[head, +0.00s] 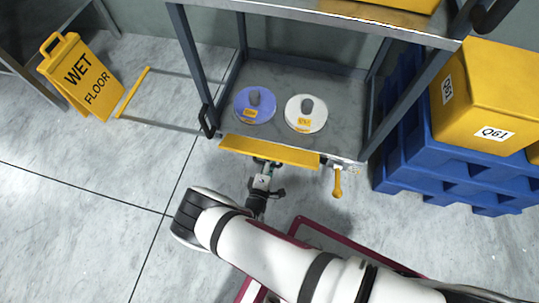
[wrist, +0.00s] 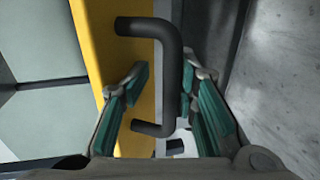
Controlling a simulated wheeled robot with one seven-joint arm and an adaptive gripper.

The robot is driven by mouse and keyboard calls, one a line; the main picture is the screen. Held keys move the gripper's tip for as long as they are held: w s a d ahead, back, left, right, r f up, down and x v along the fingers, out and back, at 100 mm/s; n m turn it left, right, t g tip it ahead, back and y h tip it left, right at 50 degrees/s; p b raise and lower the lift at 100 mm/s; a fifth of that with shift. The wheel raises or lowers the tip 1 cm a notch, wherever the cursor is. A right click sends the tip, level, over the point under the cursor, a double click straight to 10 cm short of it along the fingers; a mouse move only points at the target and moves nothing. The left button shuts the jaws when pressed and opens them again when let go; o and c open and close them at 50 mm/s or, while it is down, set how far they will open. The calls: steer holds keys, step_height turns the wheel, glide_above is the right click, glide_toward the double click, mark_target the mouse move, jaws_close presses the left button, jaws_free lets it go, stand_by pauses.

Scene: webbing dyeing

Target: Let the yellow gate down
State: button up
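The yellow gate (head: 240,147) is a long bar across the front edge of the cart's lower shelf (head: 330,88); it stands up along that edge. In the wrist view, the gate (wrist: 105,30) has a dark bent handle (wrist: 173,60) on its face. My gripper (head: 263,170) is in front of the gate, near its middle. In the wrist view, its two green-padded fingers (wrist: 168,100) are open, one on each side of the handle, with gaps visible. A yellow lever (head: 337,183) hangs at the right end of the gate.
A blue-violet spool (head: 262,113) and a white spool (head: 291,112) lie on the shelf behind the gate. A wet-floor sign (head: 84,75) stands at the left. Blue pallets (head: 440,165) with yellow boxes (head: 485,75) are at the right. The floor in front-left is clear.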

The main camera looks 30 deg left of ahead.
mark_target(270, 156)
step_height(270, 156, up, 6)
steer(key=shift+f, duration=0.1)
stand_by(0.4)
